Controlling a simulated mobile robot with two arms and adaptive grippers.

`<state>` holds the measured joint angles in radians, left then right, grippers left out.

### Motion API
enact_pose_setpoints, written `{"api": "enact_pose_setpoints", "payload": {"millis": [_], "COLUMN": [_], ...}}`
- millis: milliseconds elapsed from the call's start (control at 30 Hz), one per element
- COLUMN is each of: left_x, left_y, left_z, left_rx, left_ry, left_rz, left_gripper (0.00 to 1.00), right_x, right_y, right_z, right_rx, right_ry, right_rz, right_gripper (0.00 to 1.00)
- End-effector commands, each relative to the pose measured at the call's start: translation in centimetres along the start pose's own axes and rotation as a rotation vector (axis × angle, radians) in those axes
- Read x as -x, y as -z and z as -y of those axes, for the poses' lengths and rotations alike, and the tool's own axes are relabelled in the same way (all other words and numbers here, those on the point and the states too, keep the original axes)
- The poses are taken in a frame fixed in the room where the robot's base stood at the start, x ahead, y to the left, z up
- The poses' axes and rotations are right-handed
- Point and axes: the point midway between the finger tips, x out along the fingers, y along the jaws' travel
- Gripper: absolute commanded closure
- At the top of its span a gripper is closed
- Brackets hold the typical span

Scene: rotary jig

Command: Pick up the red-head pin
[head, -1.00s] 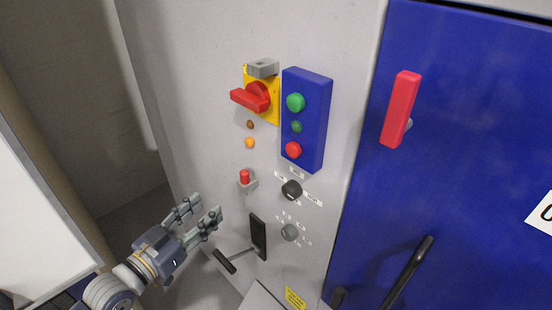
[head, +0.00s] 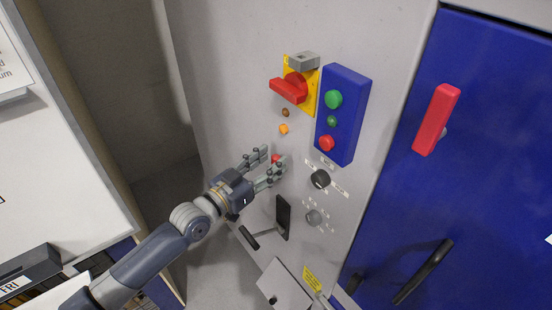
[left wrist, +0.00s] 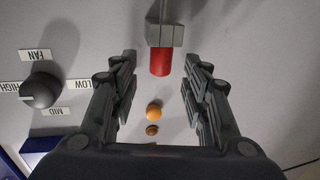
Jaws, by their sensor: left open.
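The red-head pin (head: 276,158) sits on the grey panel, mostly hidden by my fingers in the head view. In the left wrist view its red cylindrical head (left wrist: 160,63) sticks out of a grey bracket (left wrist: 165,35). My left gripper (head: 271,157) is open at the pin. In the left wrist view its two fingers (left wrist: 161,72) stand on either side of the red head, with a gap to each. My right gripper is in neither view.
Above the pin are an orange lamp (head: 283,129), a brown one (head: 285,113) and a red rotary handle (head: 289,91) on a yellow plate. A blue button box (head: 347,90) and black knob (head: 320,179) are right. A black lever (head: 283,218) is below.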

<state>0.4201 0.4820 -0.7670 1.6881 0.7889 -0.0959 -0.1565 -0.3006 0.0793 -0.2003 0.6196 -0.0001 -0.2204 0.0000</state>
Motion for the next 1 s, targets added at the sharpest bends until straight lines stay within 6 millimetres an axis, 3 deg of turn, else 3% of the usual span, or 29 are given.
{"api": "enact_pose_setpoints", "payload": {"millis": [300, 500, 1000], "left_x": [-0.57, -0.55, -0.58], "left_y": [-0.07, -0.07, 0.68], "left_z": [0.00, 0.01, -0.02], "left_rx": [0.000, 0.000, 0.001], "left_ry": [0.000, 0.000, 0.000], "left_rz": [0.000, 0.000, -0.003], "left_gripper": [0.57, 1.00, 1.00], "right_x": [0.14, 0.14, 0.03], "right_y": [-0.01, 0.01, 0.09], "right_z": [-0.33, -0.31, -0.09], "right_rx": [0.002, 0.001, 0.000], "right_ry": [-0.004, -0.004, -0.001], "right_rz": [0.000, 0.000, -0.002], "right_gripper": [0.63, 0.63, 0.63]}}
